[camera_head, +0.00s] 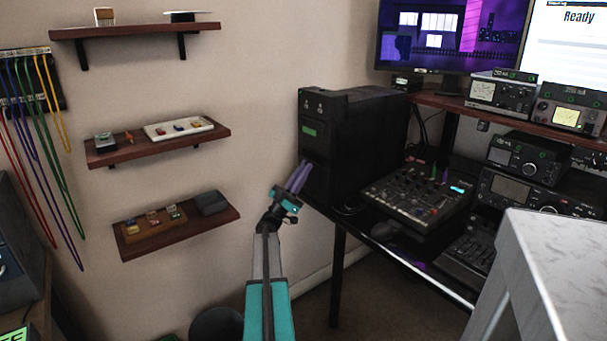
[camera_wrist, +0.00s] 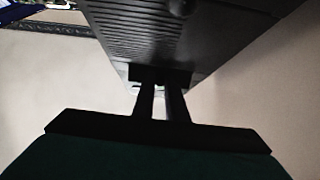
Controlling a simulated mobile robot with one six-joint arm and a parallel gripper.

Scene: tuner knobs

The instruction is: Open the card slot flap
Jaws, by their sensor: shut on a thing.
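A black box-shaped unit (camera_head: 345,135) stands on the left end of the desk in the head view. Its narrow front carries a green label (camera_head: 309,131) and small knobs near the top. My gripper (camera_head: 304,167) reaches up to the lower front of this unit, its purple fingers touching or very close to it. In the wrist view the ribbed dark side of the unit (camera_wrist: 150,40) fills the top, and my gripper's two fingers (camera_wrist: 161,80) meet its edge, close together. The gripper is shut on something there. The card slot flap cannot be made out clearly; the fingers cover that spot.
A mixer panel (camera_head: 420,190) lies on the desk right of the unit. Radios and monitors stand farther right. Wall shelves (camera_head: 180,232) with small items and hanging cables are on the left. A pale table (camera_head: 560,260) stands at the front right. Open floor lies around my arm.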

